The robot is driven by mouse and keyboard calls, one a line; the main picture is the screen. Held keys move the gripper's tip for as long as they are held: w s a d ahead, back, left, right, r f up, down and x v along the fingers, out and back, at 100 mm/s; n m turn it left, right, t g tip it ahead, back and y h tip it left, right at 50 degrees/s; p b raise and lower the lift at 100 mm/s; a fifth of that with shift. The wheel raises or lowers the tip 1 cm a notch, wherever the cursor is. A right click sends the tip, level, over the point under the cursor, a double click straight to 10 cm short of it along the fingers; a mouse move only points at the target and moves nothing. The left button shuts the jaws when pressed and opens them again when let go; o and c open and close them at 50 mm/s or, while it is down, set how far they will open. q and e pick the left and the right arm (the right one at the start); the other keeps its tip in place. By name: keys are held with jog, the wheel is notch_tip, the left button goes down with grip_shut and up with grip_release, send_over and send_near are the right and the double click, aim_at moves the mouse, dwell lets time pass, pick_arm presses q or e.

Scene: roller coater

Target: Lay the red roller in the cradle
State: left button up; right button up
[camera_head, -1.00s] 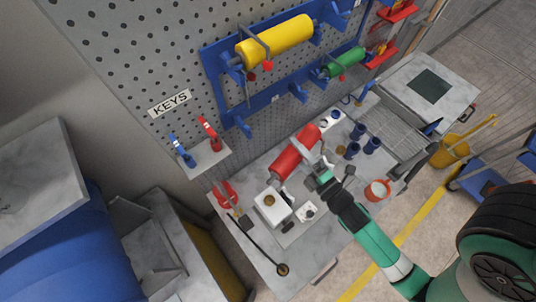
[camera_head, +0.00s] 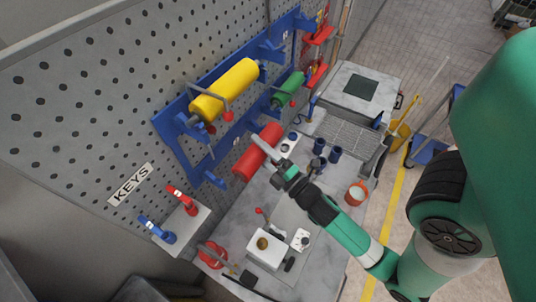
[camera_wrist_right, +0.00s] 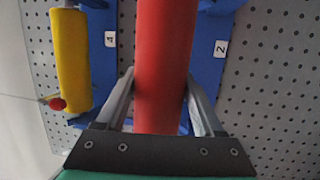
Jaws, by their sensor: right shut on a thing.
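The red roller (camera_head: 258,150) is held off the table, in front of the lower part of the blue wall rack (camera_head: 170,125). My right gripper (camera_head: 268,152) is shut on it, with one grey finger lying across it. In the right wrist view, the red roller (camera_wrist_right: 163,60) runs upright in the picture between the two fingers (camera_wrist_right: 160,100). The blue rack shows behind it with labels 2 and another number. I cannot tell which holder is the cradle; empty blue brackets (camera_head: 208,180) show at the rack's lower left. My left gripper is out of view.
A yellow roller (camera_head: 225,90) and a green roller (camera_head: 288,90) sit on the rack. The table (camera_head: 225,232) below holds a white box (camera_head: 266,250), dark blue cups (camera_head: 335,154) and a red-and-white pot (camera_head: 356,193). A key shelf (camera_head: 182,228) stands out at the left.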

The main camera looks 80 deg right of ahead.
jog(key=w+d+b, duration=0.1)
jog(key=w, duration=0.1)
jog(key=w+f+b, duration=0.1)
jog(key=w, duration=0.2)
jog(key=w+d+f+b, duration=0.1)
jog(key=w, duration=0.1)
jog(key=shift+w+d+f, duration=0.15)
jog(key=shift+d+f, duration=0.1)
jog(key=shift+d, duration=0.05)
jog(key=shift+f+b, duration=0.6)
jog(key=shift+b, duration=0.15)
jog(key=shift+f+b, duration=0.5)
jog(key=shift+f, duration=0.05)
jog(key=o, duration=1.3)
jog(key=shift+c, duration=0.2)
jog(key=b+v, duration=0.6)
jog(key=v, duration=0.5)
jog(key=shift+s+a, duration=0.2)
jog(key=shift+s, duration=0.15)
